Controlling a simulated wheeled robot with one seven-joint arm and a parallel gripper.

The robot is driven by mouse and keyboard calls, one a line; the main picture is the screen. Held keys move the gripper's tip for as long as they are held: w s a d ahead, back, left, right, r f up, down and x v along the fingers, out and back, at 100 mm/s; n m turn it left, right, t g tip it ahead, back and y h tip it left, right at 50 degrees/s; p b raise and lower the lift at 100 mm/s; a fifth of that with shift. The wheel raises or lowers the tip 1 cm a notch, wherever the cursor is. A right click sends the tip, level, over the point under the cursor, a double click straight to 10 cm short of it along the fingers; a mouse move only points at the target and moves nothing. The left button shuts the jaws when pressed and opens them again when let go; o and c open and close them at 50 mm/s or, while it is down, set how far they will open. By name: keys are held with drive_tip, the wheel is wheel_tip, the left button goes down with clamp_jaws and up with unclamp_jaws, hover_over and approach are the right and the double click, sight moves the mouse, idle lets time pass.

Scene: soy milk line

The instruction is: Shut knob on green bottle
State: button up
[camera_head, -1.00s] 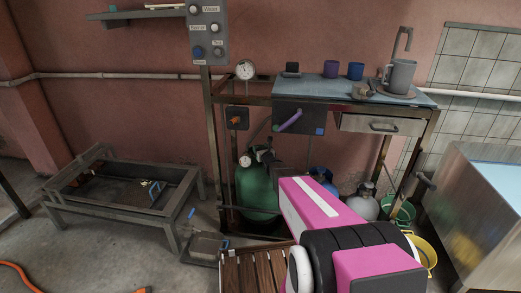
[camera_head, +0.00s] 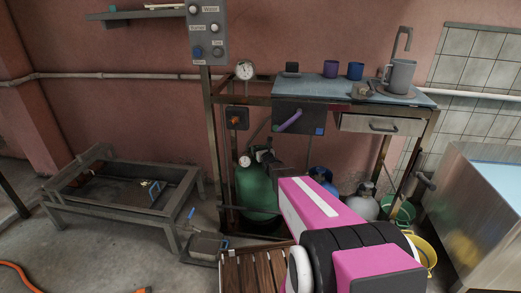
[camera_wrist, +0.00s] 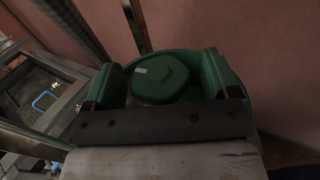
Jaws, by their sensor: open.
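The green bottle (camera_head: 256,193) stands upright on the floor under the table frame in the head view. My gripper (camera_head: 262,155) is at its top, and my arm hides part of the bottle's right side. In the wrist view the green knob (camera_wrist: 160,78), many-sided with a small pale mark, lies between the two fingers of my gripper (camera_wrist: 158,78). The fingers are open, one on each side. A narrow gap shows at each side of the knob, so contact is not visible. The bottle's rounded green top (camera_wrist: 238,85) shows behind the right finger.
A pressure gauge (camera_head: 245,161) sits close left of my gripper. The table (camera_head: 420,97) with cups and its metal legs is above and around the bottle. A blue bottle and a grey bottle (camera_head: 363,205) stand to the right. A wooden slatted crate (camera_head: 262,268) is in front.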

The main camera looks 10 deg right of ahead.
drive_tip(key=s+d, duration=0.2)
drive_tip(key=s, duration=0.8)
drive_tip(key=shift+s, duration=0.25)
drive_tip(key=w+d+n+g+y, duration=0.2)
drive_tip(key=d+n+g+y, duration=0.15)
drive_tip(key=y, duration=0.25)
drive_tip(key=shift+n+t+y, duration=0.3)
drive_tip(key=shift+n+t, duration=0.15)
drive_tip(key=shift+n, duration=0.1)
drive_tip(key=x, duration=1)
drive_tip(key=shift+w, duration=0.2)
drive_tip(key=shift+a, duration=0.1)
drive_tip(key=c, duration=0.9)
